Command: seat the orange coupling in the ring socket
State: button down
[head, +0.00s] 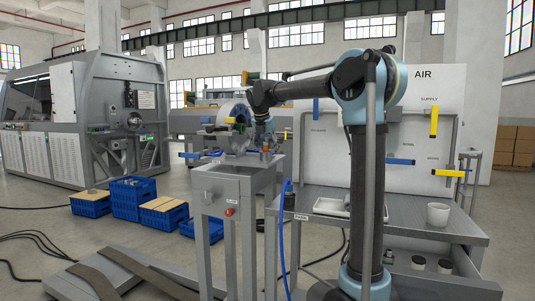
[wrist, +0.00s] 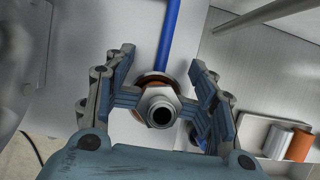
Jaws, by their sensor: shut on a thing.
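In the wrist view my gripper (wrist: 161,98) is closed around a metal hex fitting with an orange-brown collar, which I take to be the orange coupling (wrist: 150,78). The finger pads bear on both sides. In the head view my gripper (head: 265,134) is over the grey steel stand (head: 232,180), and a small orange part (head: 265,155) shows just below it. Whether that is the same coupling is too small to tell. I cannot pick out the ring socket for certain.
In the head view a steel bench (head: 430,226) holds a white cup (head: 438,214). Blue crates (head: 132,196) and cables lie on the floor.

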jog(key=shift+w+r, duration=0.15)
jog(key=shift+r, duration=0.35)
dwell(0.3)
jog(key=shift+s+f, duration=0.3)
jog(key=shift+f, duration=0.2)
dwell(0.5)
jog(key=c, duration=2.3)
grip_release()
jog(key=shift+s+a+f, duration=0.15)
jog(key=shift+f, duration=0.8)
jog(key=shift+o, duration=0.2)
jog(key=o, duration=2.3)
jog(key=shift+r, duration=0.1)
jog(key=shift+c, duration=0.2)
jog(key=shift+w+r, duration=0.1)
jog(key=shift+w, duration=0.1)
jog(key=shift+r, duration=4.45)
